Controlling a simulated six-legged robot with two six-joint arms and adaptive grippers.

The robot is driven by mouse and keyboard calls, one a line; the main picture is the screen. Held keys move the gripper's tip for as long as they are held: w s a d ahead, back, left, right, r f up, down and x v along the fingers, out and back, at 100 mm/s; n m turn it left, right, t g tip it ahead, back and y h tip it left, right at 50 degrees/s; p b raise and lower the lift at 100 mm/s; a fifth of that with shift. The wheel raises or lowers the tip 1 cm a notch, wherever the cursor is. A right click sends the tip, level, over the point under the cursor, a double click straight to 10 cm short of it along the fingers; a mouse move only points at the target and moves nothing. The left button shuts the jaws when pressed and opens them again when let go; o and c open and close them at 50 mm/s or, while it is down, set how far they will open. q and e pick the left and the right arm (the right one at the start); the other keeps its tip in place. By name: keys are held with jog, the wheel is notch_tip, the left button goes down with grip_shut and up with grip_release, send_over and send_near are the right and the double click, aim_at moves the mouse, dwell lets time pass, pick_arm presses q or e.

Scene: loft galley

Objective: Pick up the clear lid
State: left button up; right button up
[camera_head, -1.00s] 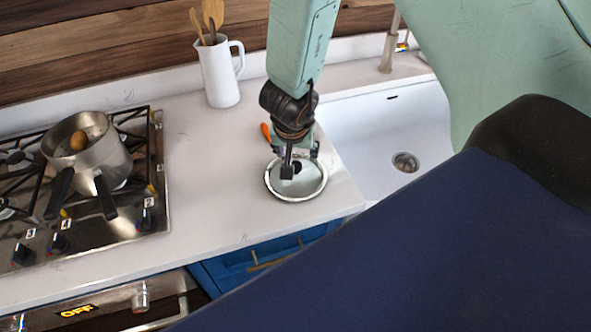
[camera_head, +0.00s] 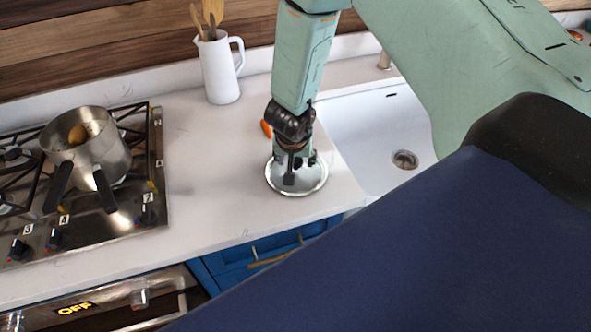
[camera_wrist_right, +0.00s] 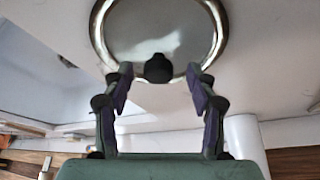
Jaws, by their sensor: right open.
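The clear lid (camera_head: 313,184) lies flat on the white counter between the stove and the sink. It is round, with a shiny metal rim. My right gripper (camera_head: 293,172) points down over the lid and hides part of it, including its middle. In the right wrist view the lid (camera_wrist_right: 135,22) shows its dark round knob (camera_wrist_right: 158,68). There my right gripper (camera_wrist_right: 160,80) is open, with one finger on each side of the knob. I cannot tell whether the fingers touch it. My left gripper is not in view.
A metal pot (camera_head: 88,150) with a brown round thing inside stands on the stove (camera_head: 140,205). A white jug (camera_head: 219,70) with wooden utensils is at the back. An orange object (camera_head: 266,128) lies just behind the lid. The sink (camera_head: 375,130) is to the right.

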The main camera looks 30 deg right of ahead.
jog(key=shift+d, duration=0.1)
jog(key=shift+c, duration=0.3)
jog(key=shift+d+f, duration=0.1)
jog(key=shift+d, duration=0.1)
jog(key=c, duration=0.4)
jog(key=shift+a, duration=0.2)
jog(key=c, duration=0.5)
jog(key=shift+c, duration=0.7)
jog(key=shift+d, duration=0.1)
